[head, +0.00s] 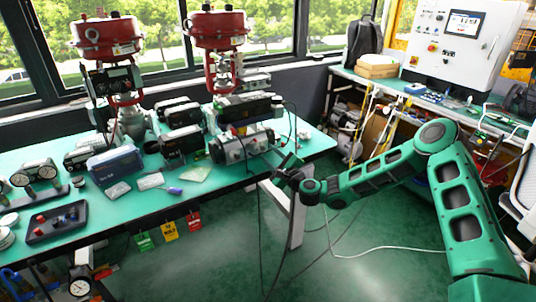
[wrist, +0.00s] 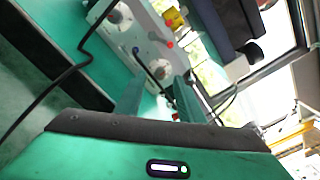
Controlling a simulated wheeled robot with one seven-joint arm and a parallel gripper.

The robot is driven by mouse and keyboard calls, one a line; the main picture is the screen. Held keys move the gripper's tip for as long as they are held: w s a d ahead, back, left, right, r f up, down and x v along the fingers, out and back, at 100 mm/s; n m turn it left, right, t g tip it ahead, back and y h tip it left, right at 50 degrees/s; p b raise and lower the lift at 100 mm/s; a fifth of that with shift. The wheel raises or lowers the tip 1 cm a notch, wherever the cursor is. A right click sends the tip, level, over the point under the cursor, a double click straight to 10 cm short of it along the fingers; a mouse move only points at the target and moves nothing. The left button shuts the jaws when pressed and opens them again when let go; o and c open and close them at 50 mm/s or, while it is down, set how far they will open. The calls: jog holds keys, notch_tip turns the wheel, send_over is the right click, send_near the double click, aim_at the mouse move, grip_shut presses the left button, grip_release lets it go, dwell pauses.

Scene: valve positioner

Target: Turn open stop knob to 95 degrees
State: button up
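A grey actuator body (head: 228,151) sits near the right end of the green table. In the wrist view, its pale end face (wrist: 135,42) carries two round knobs, an upper one (wrist: 118,14) and a lower one (wrist: 159,68). No readable label shows which is the open stop knob, and its angle cannot be read. My gripper (head: 288,163) is just right of the actuator. In the wrist view my gripper (wrist: 160,82) has its fingers apart, with the lower knob showing between the fingertips. Whether they touch it cannot be told.
A black cable (wrist: 67,75) hangs left of the fingers in the wrist view. A red valve actuator (head: 217,30) stands behind. Several instruments crowd the table (head: 232,182). A white control cabinet (head: 460,45) is at the right. The floor in front is mostly clear.

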aim_at(263, 148)
jog(key=shift+x, duration=1.1)
grip_shut()
jog(key=shift+n, duration=0.3)
